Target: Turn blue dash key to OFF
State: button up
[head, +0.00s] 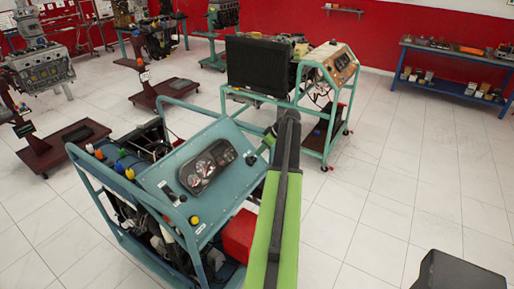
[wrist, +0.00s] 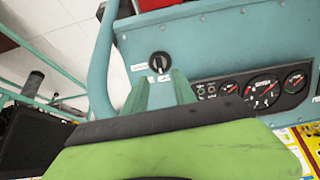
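The blue dash panel (head: 160,178) stands on a teal tube frame, its face tilted up. Its key switch (wrist: 158,63) is a dark round switch with a lighter grip lying aslant, beside small white labels in the wrist view. In the head view the switch is small, near the panel's right end (head: 250,158). My gripper (wrist: 160,78) points at the panel just short of the switch, its two teal fingers slightly apart with nothing seen between them but panel and label. In the head view my gripper (head: 268,142) is over the panel's right end. Contact with the key does not show.
A gauge cluster (head: 207,166) sits mid-panel; it also shows in the wrist view (wrist: 262,90). The frame's tube rail (wrist: 103,60) runs close beside my gripper. A red box (head: 239,235) is below the panel. Another trainer with a radiator (head: 258,66) stands behind.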

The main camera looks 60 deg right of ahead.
jog(key=p+v, duration=0.6)
jog(key=v, duration=0.3)
jog(key=shift+r, duration=0.1)
